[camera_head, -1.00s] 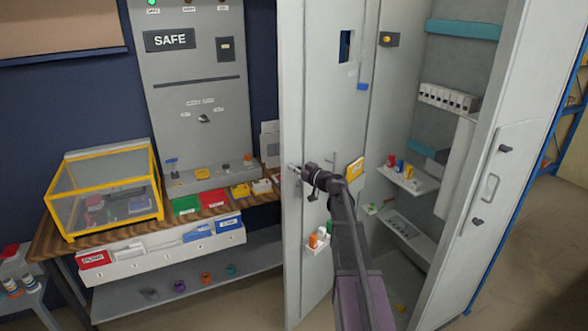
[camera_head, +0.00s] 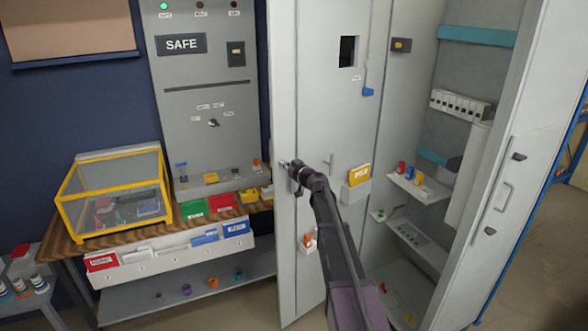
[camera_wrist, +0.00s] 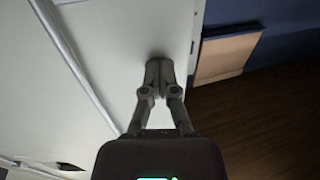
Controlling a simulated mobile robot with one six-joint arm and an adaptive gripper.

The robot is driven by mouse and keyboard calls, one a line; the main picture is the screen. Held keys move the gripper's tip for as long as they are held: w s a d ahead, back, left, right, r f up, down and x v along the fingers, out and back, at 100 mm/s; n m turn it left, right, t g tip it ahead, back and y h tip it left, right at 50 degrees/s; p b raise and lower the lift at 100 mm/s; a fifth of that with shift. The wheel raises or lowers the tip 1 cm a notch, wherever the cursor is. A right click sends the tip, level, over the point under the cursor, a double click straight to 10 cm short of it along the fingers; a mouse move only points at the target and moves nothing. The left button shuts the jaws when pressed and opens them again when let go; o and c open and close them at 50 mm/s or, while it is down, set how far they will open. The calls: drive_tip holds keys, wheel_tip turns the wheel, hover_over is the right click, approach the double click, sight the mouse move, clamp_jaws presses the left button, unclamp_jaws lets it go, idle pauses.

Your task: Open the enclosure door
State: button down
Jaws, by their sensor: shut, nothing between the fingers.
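The enclosure is a tall pale grey cabinet (camera_head: 455,70) on the right in the head view, its shelved interior showing. Its left door (camera_head: 325,110) stands wide open, its inner face towards me. Whether the fingertips touch the panel is unclear.
Left of the door, a wooden bench (camera_head: 150,233) carries a yellow-framed clear box (camera_head: 115,190) and a grey SAFE panel (camera_head: 205,85). A yellow item (camera_head: 358,175) sits in a holder on the door. Open floor (camera_head: 545,225) lies to the right.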

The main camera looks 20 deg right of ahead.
drive_tip(key=x, duration=1.2)
drive_tip(key=shift+w+d, duration=0.2)
drive_tip(key=shift+d, duration=0.05)
drive_tip(key=shift+s, duration=0.15)
drive_tip(key=s, duration=0.9)
drive_tip(key=s+d, duration=0.1)
drive_tip(key=s, duration=0.3)
drive_tip(key=shift+s+d, duration=0.15)
drive_tip(key=shift+s, duration=0.25)
